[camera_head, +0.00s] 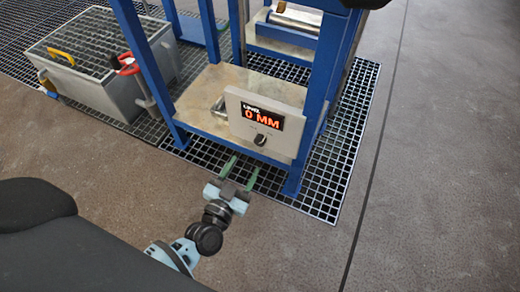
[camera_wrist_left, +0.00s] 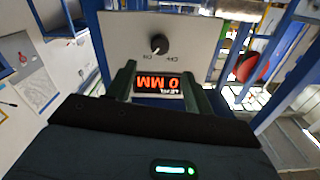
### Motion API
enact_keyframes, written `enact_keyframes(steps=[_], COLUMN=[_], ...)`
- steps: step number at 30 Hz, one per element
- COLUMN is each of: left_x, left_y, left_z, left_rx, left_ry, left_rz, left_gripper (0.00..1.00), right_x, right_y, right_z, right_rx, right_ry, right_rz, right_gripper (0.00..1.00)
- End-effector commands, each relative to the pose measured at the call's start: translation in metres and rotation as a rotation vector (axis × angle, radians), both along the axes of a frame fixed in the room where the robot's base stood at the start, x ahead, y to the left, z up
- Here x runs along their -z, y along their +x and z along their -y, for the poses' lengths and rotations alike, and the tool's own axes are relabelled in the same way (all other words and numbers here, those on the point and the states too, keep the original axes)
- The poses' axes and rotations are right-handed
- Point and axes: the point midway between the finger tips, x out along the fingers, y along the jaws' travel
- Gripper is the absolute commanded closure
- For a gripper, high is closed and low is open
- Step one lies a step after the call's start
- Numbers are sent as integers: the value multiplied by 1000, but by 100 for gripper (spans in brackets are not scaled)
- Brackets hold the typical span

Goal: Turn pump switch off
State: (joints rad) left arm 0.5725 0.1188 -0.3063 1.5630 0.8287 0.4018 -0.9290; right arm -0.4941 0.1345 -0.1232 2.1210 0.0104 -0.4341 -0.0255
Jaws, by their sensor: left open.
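The pump switch is a small black rotary knob (camera_head: 260,139) on a light grey control panel (camera_head: 240,127), below a display (camera_head: 262,116) reading "0 MM" in orange. The wrist view shows the panel upside down, with the knob (camera_wrist_left: 158,43) above the display (camera_wrist_left: 163,86). Small labels sit beside the knob; its setting is hard to read. My left gripper (camera_head: 241,172) is open and empty, its green fingers pointing at the panel from below and in front in the head view. The fingers do not touch the knob. My right gripper is not in view.
The panel is fixed to a blue frame (camera_head: 141,65) with a beige shelf (camera_head: 205,93). A grey grated tank (camera_head: 120,100) and a red-handled valve (camera_head: 129,67) stand to the left. Metal grating (camera_head: 345,150) surrounds the frame; the brown floor (camera_head: 440,150) at right is clear.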

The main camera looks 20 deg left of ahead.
Motion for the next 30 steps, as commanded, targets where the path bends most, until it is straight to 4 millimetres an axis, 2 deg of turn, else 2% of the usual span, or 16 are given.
enact_keyframes(steps=[2, 11, 24, 30], left_x=[6, 6, 7, 7], left_y=[0, 5, 64, 77], left_z=[0, 0, 2, 3], left_rx=[0, 0, 0, 0], left_ry=[0, -1, -1, -1], left_rz=[-2, -1, -2, -4], left_gripper=[48, 48, 48, 48], right_x=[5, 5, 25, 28], right_y=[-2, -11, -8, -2], right_z=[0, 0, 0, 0], right_rx=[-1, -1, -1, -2], right_ry=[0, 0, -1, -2], right_rz=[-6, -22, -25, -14], right_gripper=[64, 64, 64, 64])
